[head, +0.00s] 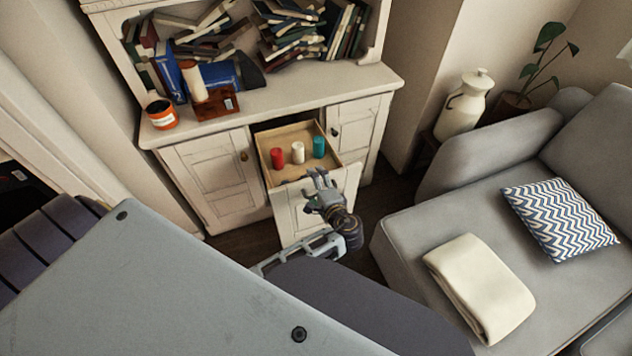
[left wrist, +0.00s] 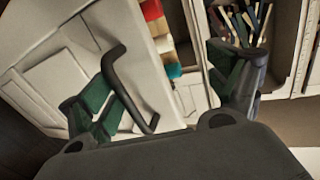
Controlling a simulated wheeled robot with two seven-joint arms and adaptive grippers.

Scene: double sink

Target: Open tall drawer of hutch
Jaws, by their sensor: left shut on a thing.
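The white hutch (head: 215,170) stands against the wall. Its tall middle drawer (head: 290,215) is pulled out, with its open top showing a wooden inside. A red candle (head: 277,158), a white candle (head: 298,152) and a teal candle (head: 319,147) stand in it. My left gripper (head: 320,182) is at the top of the drawer front. In the left wrist view, the dark drawer handle (left wrist: 122,85) lies between the green-padded fingers of the left gripper (left wrist: 165,95), which is shut on it. In the head view the gripper hides the handle. My right gripper is out of view.
Shut cupboard doors flank the drawer, left (head: 215,172) and right (head: 355,128). Books (head: 300,35) and an orange candle jar (head: 161,114) are on the hutch. A grey sofa (head: 420,230) stands close on the right, with a narrow strip of dark floor between.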

